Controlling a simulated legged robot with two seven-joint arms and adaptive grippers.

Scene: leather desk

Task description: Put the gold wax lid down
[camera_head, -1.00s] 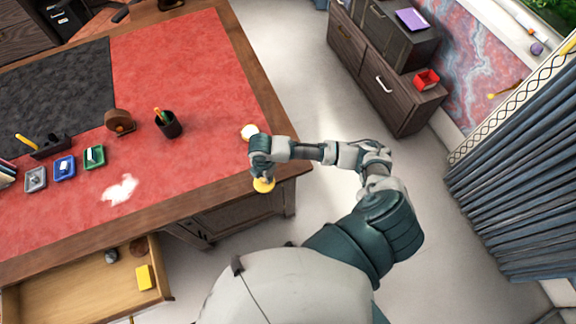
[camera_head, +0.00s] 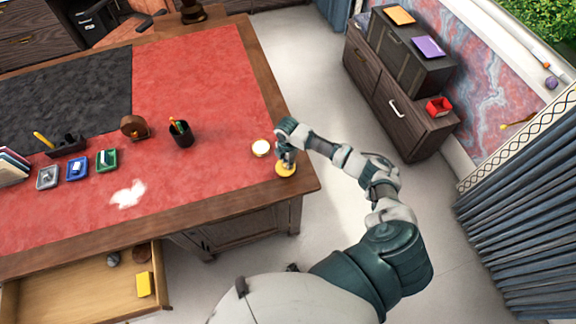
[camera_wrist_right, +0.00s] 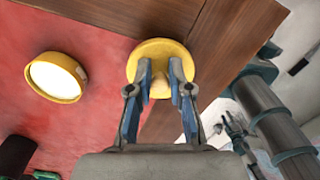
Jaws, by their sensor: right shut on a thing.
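The gold wax lid (camera_head: 286,169) is a round yellow disc with a knob, near the right edge of the desk. My right gripper (camera_head: 287,158) is above it. In the right wrist view the fingers of my right gripper (camera_wrist_right: 160,88) are shut on the knob of the lid (camera_wrist_right: 160,50). The lid overlaps the red leather and the wooden border in that view; I cannot tell whether it touches the desk. A gold round tin with a white top face (camera_head: 261,148) stands on the leather beside it, and shows in the wrist view (camera_wrist_right: 57,77). My left gripper is not in view.
The desk (camera_head: 235,115) has free red leather left of the tin. A pen cup (camera_head: 181,134), a brown wheel-like holder (camera_head: 134,127) and small trays (camera_head: 77,168) stand farther left. An open drawer (camera_head: 85,290) holds a yellow block (camera_head: 144,284). A white patch (camera_head: 128,194) lies on the leather.

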